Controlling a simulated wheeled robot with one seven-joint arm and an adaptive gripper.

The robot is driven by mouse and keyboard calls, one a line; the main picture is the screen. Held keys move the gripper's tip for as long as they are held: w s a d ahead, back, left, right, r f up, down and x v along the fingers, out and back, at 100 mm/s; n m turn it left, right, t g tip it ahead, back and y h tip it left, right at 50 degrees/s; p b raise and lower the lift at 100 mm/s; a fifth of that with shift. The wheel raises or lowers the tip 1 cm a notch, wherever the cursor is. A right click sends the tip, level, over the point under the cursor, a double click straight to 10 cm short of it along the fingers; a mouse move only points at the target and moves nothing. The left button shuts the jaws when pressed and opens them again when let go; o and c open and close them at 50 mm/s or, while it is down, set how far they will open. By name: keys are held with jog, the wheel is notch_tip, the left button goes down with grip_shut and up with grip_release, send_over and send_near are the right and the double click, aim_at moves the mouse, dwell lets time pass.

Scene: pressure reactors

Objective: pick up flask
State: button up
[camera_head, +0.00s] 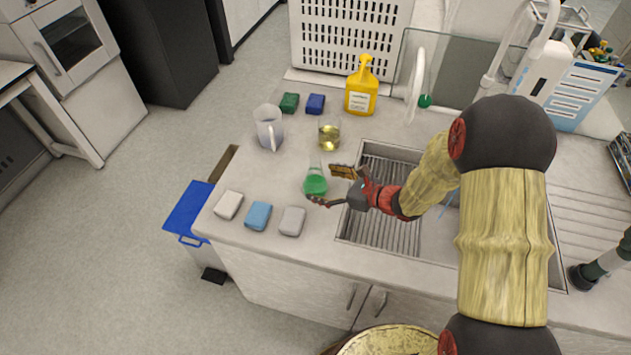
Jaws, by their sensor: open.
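A small conical flask (315,184) with green liquid stands upright on the pale counter, left of the sink. Its clear neck shows above the liquid. My gripper (326,187) is open, reaching in from the right with its fingers pointing left. One finger is at the far side of the flask and the other at the near side, so the flask appears at the mouth of the jaws. I cannot tell whether either finger touches it.
A beaker of yellow liquid (329,135) and a clear jug (269,128) stand behind the flask. White, blue and grey sponges (258,215) lie at the front left. The sink (385,210) lies under my arm. A yellow bottle (361,88) stands at the back.

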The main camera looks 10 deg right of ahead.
aim_at(315, 181)
jog(key=x, duration=0.3)
jog(key=shift+w+a+f+b, duration=0.1)
jog(key=shift+a+b, duration=0.05)
jog(key=shift+b, duration=0.25)
jog(key=shift+c, duration=1.1)
jog(key=c, duration=1.1)
jog(key=shift+c, duration=0.3)
